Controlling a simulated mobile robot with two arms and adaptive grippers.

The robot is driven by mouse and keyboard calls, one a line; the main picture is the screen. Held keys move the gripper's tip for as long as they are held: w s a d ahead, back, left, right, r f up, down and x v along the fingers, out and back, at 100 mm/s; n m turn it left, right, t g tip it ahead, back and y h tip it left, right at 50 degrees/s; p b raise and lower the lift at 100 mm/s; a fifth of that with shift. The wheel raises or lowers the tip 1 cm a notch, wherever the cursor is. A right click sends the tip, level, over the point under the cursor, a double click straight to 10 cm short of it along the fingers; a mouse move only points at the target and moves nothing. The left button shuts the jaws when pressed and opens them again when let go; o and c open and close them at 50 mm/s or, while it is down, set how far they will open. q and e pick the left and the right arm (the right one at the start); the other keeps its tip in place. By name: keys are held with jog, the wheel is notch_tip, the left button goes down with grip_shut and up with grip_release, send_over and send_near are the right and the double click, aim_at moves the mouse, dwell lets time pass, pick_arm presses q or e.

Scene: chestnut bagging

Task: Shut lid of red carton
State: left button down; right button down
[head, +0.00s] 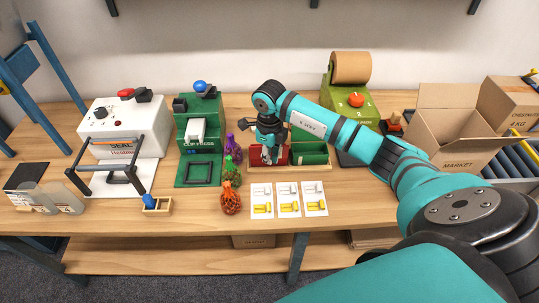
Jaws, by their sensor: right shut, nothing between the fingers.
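My right gripper (269,158) points down, shut and empty, over a low red box (282,159) in the middle of the table. The red box sits beside a green one (309,153) in a wooden tray. The gripper hides part of the red box, so I cannot tell its lid's position or whether the fingers touch it. My left gripper is not in view.
A white heat sealer (122,120) and a green clip press (199,135) stand at the left. Net bags (231,200) and picture cards (289,200) lie in front. A green machine with a paper roll (350,68) stands behind my right arm. Rollers (520,160) are at the right.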

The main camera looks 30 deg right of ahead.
jog(key=shift+w+d+b, duration=0.45)
jog(key=shift+w+b, duration=0.2)
jog(key=shift+w, duration=0.05)
jog(key=shift+w+d+b, duration=0.4)
jog(key=shift+w+b, duration=0.25)
jog(key=shift+w, duration=0.05)
notch_tip(320, 180, up, 7)
jog(key=p, duration=0.4)
jog(key=shift+p, duration=0.35)
dwell(0.6)
